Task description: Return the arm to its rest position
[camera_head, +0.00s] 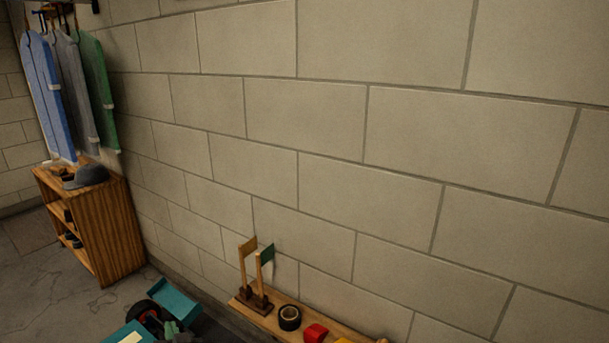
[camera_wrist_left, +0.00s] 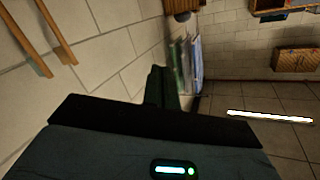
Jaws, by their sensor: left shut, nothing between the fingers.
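My left gripper (camera_wrist_left: 158,72) shows in the left wrist view as two dark fingers together, shut with nothing between them. Its dark wrist body fills the bottom of that view. In the head view I cannot clearly make out the left gripper or arm; a small grey-green shape at the bottom edge by the racecar is too unclear to name. A teal racecar (camera_head: 176,297) with a dark wheel is partly cut off at the bottom left of the head view. My right gripper is not in view.
A wooden bench (camera_head: 318,319) along the block wall holds two small flags (camera_head: 266,254), a black tape roll (camera_head: 289,317) and a red item (camera_head: 315,333). A wooden shelf (camera_head: 112,225) with a grey cap (camera_head: 86,176) stands left, below hanging coats (camera_head: 72,95).

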